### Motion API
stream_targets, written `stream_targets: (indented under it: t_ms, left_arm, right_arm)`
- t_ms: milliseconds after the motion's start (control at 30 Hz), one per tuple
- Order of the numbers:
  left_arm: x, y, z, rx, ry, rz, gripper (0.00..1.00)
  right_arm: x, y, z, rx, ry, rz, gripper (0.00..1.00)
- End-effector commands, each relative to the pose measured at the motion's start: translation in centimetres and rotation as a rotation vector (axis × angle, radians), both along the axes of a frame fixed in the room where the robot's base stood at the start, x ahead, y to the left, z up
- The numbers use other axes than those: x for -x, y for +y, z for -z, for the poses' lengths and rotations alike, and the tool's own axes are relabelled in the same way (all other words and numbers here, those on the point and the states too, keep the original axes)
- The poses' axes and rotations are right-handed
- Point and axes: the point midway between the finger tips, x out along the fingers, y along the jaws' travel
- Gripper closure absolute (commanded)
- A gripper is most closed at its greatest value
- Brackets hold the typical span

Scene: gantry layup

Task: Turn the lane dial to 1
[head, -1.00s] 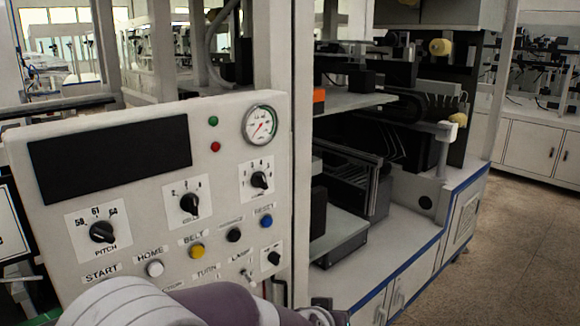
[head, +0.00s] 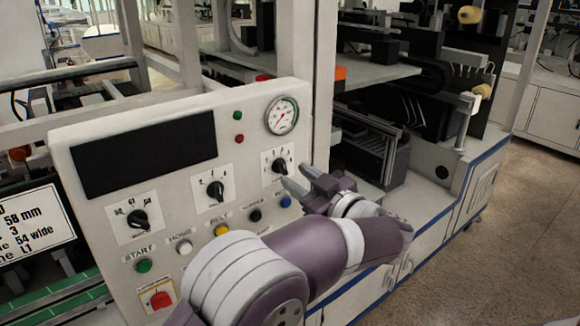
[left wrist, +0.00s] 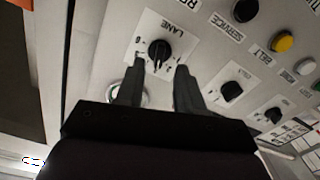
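The lane dial (head: 279,166) is a black knob on a small white plate, below the gauge at the panel's upper right. In the left wrist view the plate reads LANE, upside down, and the black knob (left wrist: 158,51) shows between the fingertips. I cannot read which number it points at. My left gripper (head: 298,178) is open and empty, just below and right of the dial. In the left wrist view its two fingers (left wrist: 160,68) stand apart on either side of the knob's line; I cannot tell whether they touch it. My right gripper is not in view.
The grey control panel (head: 75,195) also carries a pitch dial (head: 137,219), a middle dial (head: 215,190), a gauge (head: 282,115), a dark screen (head: 145,155) and several push buttons. A red switch (head: 161,299) is lower left. A sign (head: 35,228) ending in L1 stands left.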

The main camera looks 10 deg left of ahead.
Motion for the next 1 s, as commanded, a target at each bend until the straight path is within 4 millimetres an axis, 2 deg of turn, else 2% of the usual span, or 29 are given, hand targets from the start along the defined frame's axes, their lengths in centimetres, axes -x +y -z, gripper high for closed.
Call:
stream_targets:
  t_ms: [100,200,500,533,600,633,1000]
  left_arm:
    - [-1.3,1.7,-0.2,0.0,0.0,-0.002,0.63]
    - [-1.9,2.5,-0.1,0.0,0.0,0.0,0.63]
    - [-2.2,2.8,0.0,0.0,-0.001,0.002,0.63]
    - [-2.2,2.8,0.0,0.0,-0.001,0.002,0.69]
    - [-2.2,2.8,0.0,0.0,-0.001,0.002,0.92]
    - [-2.2,2.8,0.0,0.0,-0.001,0.002,1.0]
    - [-2.2,2.8,0.2,0.018,-0.024,0.002,1.0]
  right_arm:
    - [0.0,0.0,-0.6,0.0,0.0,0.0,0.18]
    - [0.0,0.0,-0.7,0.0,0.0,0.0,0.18]
    - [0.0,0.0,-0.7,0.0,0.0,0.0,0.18]
    - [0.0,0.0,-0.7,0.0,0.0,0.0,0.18]
    - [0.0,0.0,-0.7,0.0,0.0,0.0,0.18]
    - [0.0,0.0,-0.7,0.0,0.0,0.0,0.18]
    - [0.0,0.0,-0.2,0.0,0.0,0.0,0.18]
